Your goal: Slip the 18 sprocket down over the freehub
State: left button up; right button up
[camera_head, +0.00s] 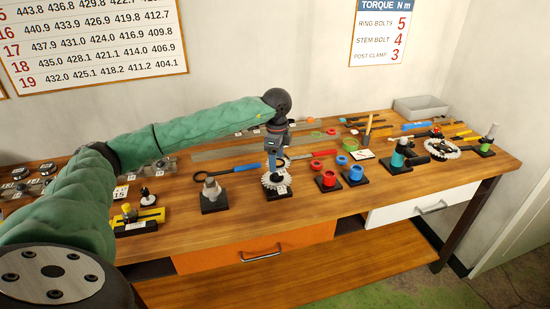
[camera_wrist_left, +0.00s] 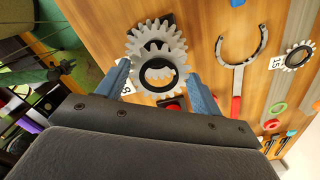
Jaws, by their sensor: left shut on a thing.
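My left gripper (camera_head: 278,157) points down and is shut on a toothed grey sprocket, which seems to be the 18 sprocket (camera_head: 270,183). In the left wrist view this sprocket (camera_wrist_left: 147,53) sits between the two blue fingers, with a dark ring in its middle. Another grey toothed ring (camera_wrist_left: 150,27) shows partly behind it. A black base and a number card ending in 8 (camera_wrist_left: 127,89) are close by. The grey stepped post that looks like the freehub (camera_head: 212,188) stands upright on its black base, left of the gripper and bare of sprockets. My right gripper is not in view.
Red and blue cups (camera_head: 327,179) stand just right of the gripper. A blue-handled ring tool (camera_head: 235,170) lies behind the post.

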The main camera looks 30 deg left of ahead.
aim_at(275, 175)
pick_arm(q)
jog(key=shift+s+f+b, duration=0.3)
jog(key=shift+s+f, duration=0.15)
jog(key=shift+s, duration=0.1)
jog(key=shift+w+f, duration=0.15)
jog(key=shift+f, duration=0.35)
jog(key=shift+w+f, duration=0.15)
jog(key=shift+f, duration=0.35)
jog(key=shift+s+f+b, duration=0.15)
jog(key=shift+f+b, duration=0.1)
jog(key=shift+b, duration=0.1)
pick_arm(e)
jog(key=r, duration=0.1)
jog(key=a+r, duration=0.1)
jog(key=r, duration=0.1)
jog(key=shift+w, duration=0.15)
pick_arm(q)
jog(key=shift+f, duration=0.1)
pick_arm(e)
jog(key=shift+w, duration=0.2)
pick_arm(q)
jog(key=shift+f, duration=0.1)
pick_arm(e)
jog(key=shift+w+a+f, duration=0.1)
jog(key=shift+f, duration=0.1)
pick_arm(q)
jog(key=shift+b, duration=0.4)
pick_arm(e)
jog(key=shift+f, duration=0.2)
